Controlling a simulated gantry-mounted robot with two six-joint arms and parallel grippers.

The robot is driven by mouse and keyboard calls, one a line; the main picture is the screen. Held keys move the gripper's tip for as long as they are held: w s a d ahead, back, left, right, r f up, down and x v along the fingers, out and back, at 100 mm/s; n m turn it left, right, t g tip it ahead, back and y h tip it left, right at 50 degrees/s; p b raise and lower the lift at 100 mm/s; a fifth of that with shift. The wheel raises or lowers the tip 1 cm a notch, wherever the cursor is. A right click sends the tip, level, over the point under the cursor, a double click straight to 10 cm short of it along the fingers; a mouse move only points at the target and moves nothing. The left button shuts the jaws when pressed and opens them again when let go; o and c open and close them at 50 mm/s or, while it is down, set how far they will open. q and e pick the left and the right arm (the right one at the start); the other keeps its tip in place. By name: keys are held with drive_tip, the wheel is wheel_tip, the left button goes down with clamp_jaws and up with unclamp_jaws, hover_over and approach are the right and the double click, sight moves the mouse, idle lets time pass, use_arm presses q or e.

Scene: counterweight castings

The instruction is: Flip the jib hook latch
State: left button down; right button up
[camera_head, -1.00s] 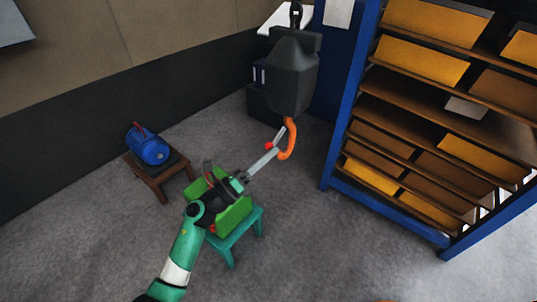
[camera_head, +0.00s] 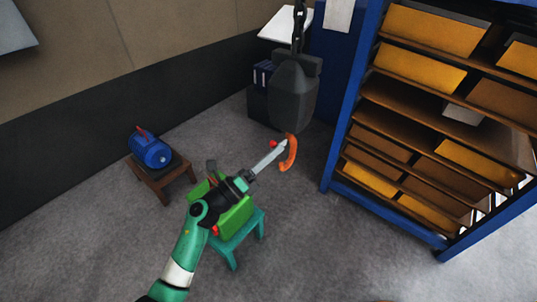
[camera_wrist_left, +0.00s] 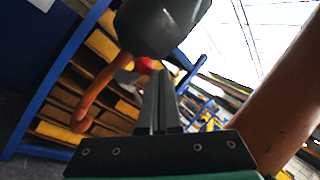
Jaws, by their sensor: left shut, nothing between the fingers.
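The orange jib hook (camera_head: 290,155) hangs below a dark grey block (camera_head: 293,95) on a chain. A red knob (camera_head: 273,143), apparently on the latch, shows beside the hook on its left; the rest of the latch is hard to make out. My left gripper (camera_head: 283,145) is shut and empty, its fingertips close to the hook and knob; contact cannot be told. In the left wrist view the shut fingers (camera_wrist_left: 160,95) point up toward the block (camera_wrist_left: 155,25), with the hook (camera_wrist_left: 98,92) to their left and the red knob (camera_wrist_left: 143,65) beyond. My right gripper is out of view.
A green box (camera_head: 236,217) sits on a teal stool (camera_head: 236,245) under my left arm. A blue motor-like casting (camera_head: 150,148) stands on a brown stool (camera_head: 160,180). A blue-framed shelf (camera_head: 345,110) with yellow bins stands at right. Open floor lies between.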

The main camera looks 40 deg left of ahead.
use_arm(q)
drive_tip(key=shift+w+r+p, duration=0.3)
drive_tip(key=shift+r, duration=0.3)
drive_tip(key=shift+w+r+p, duration=0.3)
drive_tip(key=shift+r, duration=0.25)
